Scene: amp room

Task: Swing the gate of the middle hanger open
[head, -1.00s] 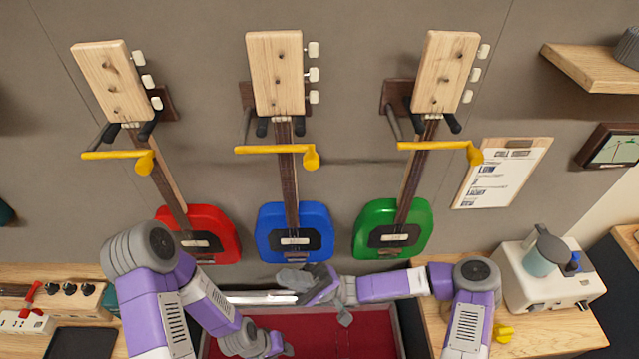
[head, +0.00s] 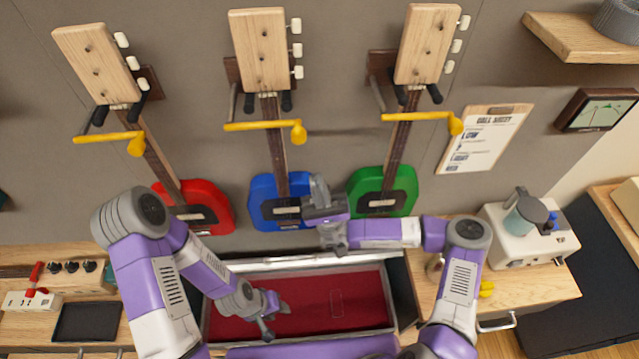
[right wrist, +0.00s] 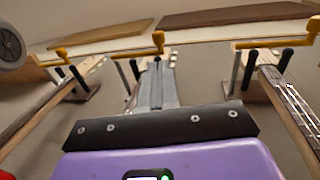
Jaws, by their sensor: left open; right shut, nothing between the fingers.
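The middle hanger's yellow gate (head: 262,126) lies across the front of the blue guitar's neck, its knob at the right end; it also shows in the right wrist view (right wrist: 125,52). The blue guitar (head: 262,208) hangs from the hanger's dark prongs behind the gate. My right gripper (head: 318,183) is shut and empty, pointing up, in front of and below the gate, by the blue body's right edge. In the right wrist view its fingers (right wrist: 157,68) point towards the middle hanger. My left gripper (head: 276,314) is open and low over the red-lined case.
The red guitar (head: 205,195) hangs at left and the green guitar (head: 370,182) at right, each with a yellow gate across its neck. The open case (head: 350,300) lies below. A clipboard (head: 485,137) hangs at right. The wall between the guitars is clear.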

